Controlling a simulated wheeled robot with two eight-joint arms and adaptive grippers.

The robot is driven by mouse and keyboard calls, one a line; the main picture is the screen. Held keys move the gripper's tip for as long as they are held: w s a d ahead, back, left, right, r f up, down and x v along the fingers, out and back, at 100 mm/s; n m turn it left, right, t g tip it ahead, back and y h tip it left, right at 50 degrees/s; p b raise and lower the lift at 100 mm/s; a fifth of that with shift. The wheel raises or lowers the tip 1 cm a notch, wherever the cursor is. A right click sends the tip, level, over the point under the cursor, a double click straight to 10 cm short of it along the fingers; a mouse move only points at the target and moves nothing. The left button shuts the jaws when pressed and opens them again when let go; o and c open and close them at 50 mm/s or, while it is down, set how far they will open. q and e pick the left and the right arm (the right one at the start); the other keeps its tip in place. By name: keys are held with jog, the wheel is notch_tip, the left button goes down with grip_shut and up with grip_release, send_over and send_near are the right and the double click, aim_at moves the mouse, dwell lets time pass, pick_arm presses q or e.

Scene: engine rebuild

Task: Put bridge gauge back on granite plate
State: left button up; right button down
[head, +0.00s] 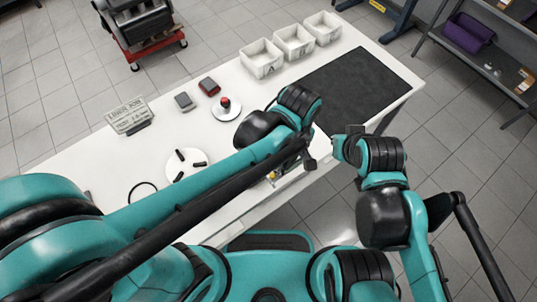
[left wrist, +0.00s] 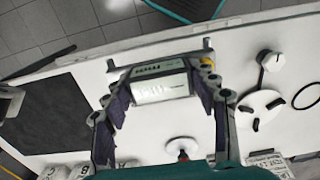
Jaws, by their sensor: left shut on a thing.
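The bridge gauge (left wrist: 162,88) shows in the left wrist view as a pale block with a label and a dark bar along its top. My left gripper (left wrist: 163,100) is shut on it, one finger at each end. It is over the white table near its front edge; I cannot tell its height. In the head view my left gripper (head: 292,172) is low at that edge, the gauge mostly hidden. A dark flat rectangle (head: 355,82), possibly the granite plate, lies at the table's right end. My right gripper (head: 350,132) is off the table's front edge; its fingers are unclear.
On the white table (head: 145,160) are a white disc with black pads (head: 187,164), a red-knobbed disc (head: 226,108), a sign (head: 129,116) and two small boxes. White bins (head: 293,42) line the back. The dark rectangle is clear.

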pick_arm(q)
jog(key=w+a+f+b, duration=0.1)
jog(key=w+a+f, duration=0.1)
jog(key=w+a+f+b, duration=0.1)
jog(key=w+a+f, duration=0.1)
jog(key=w, duration=0.1)
jog(key=w+a+f+b, duration=0.1)
jog(key=w+f, duration=0.1)
jog(key=w, duration=0.1)
jog(key=shift+a+f, duration=0.1)
jog(key=shift+a, duration=0.3)
jog(key=shift+f+b, duration=1.15)
jog(key=shift+f, duration=0.7)
jog(key=shift+f, duration=0.2)
jog(key=o, duration=1.7)
jog(key=shift+r, duration=0.1)
